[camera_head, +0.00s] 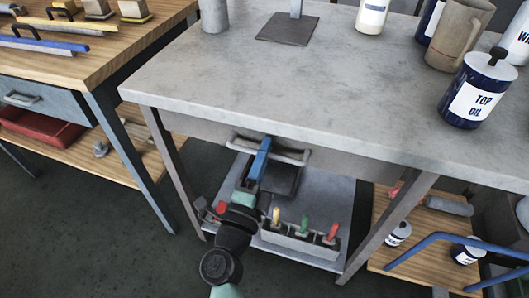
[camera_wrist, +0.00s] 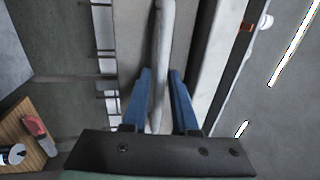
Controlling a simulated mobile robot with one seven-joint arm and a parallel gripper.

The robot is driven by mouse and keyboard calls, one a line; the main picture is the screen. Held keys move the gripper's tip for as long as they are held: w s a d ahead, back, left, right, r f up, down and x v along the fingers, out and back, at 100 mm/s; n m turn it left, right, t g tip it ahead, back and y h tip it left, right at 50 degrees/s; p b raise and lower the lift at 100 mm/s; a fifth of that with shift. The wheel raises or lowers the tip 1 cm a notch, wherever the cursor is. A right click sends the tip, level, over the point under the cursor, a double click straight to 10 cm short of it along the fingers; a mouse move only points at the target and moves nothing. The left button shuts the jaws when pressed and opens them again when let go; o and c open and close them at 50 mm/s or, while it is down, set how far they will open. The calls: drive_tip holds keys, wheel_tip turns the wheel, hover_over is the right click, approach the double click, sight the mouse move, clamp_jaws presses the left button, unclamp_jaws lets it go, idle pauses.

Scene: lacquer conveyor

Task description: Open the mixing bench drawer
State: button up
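The mixing bench (camera_head: 250,75) has a pale grey top that fills the middle of the head view. Its drawer front (camera_head: 345,165) lies under the front edge and looks closed, partly covered by the bench top. A pale bar handle (camera_head: 293,158) runs along the drawer front. My gripper (camera_head: 262,150) is at the handle, its blue fingers pointing up to it. In the wrist view, the handle (camera_wrist: 164,35) passes between the two fingers of my gripper (camera_wrist: 161,75). The fingers look closed on the bar, with little gap at their tips.
A lower shelf (camera_head: 325,205) holds a tray of coloured-handled tools (camera_head: 287,240). Bench legs (camera_head: 385,228) flank this space. A wooden bench (camera_head: 150,30) stands left. A Top Oil can (camera_head: 478,92) and other containers stand on the top at right.

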drive_tip(key=shift+c, duration=0.2)
clamp_jaws()
idle(1.1)
